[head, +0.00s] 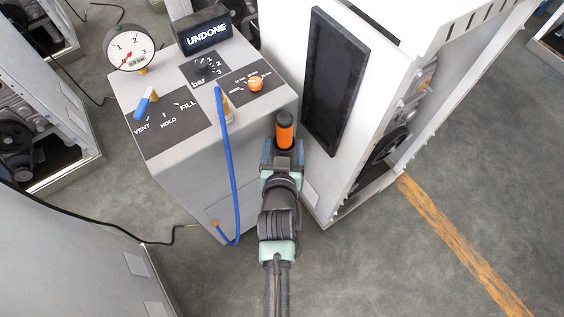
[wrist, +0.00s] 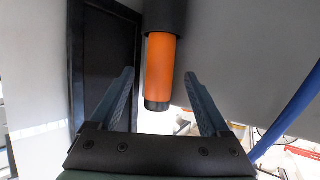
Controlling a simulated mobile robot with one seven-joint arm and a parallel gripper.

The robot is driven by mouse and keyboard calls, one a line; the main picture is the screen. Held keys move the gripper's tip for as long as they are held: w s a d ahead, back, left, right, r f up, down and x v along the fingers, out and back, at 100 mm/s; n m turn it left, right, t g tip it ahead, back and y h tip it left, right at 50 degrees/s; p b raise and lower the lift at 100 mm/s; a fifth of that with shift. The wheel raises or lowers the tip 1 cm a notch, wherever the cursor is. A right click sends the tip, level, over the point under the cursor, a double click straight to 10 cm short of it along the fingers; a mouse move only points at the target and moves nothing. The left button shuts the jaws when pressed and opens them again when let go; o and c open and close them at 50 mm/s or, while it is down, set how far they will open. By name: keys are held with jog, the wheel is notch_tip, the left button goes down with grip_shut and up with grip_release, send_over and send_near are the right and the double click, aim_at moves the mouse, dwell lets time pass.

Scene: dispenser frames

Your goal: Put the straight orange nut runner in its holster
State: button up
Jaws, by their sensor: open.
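The straight orange nut runner (head: 285,133) stands upright at the corner between the grey console and the white cabinet, in the head view. In the wrist view the orange body (wrist: 160,65) has a dark cap at one end, and its other end enters a wider dark sleeve (wrist: 165,16). The sleeve looks like a holster, but I cannot tell for sure. My gripper (head: 283,150) is open, with its fingers apart on either side of the nut runner. In the wrist view my gripper (wrist: 160,74) shows gaps between both fingers and the orange body.
The grey console (head: 190,175) carries a gauge (head: 129,48), knobs and an "UNDONE" display (head: 205,35). A blue hose (head: 233,175) hangs down its front, left of my arm. The white cabinet (head: 282,45) with a black panel (head: 335,80) stands close on the right.

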jog(key=v, duration=0.9)
jog(key=w+d+r+t, duration=0.1)
jog(key=w+r+t, duration=0.3)
jog(key=r, duration=1)
jog(key=w+r+t, duration=0.2)
jog(key=w+r, duration=0.4)
jog(key=r, duration=0.9)
notch_tip(320, 180, up, 17)
jog(key=s+t, duration=0.3)
jog(key=s+r+t, duration=0.2)
jog(key=s+r, duration=0.3)
jog(key=r, duration=0.3)
jog(key=s+r+t, duration=0.3)
jog(key=s+r, duration=0.2)
jog(key=r, duration=0.4)
jog(key=shift+s+p, duration=0.25)
jog(key=shift+p, duration=0.1)
notch_tip(320, 180, up, 5)
jog(key=p, duration=0.5)
jog(key=shift+r, duration=0.1)
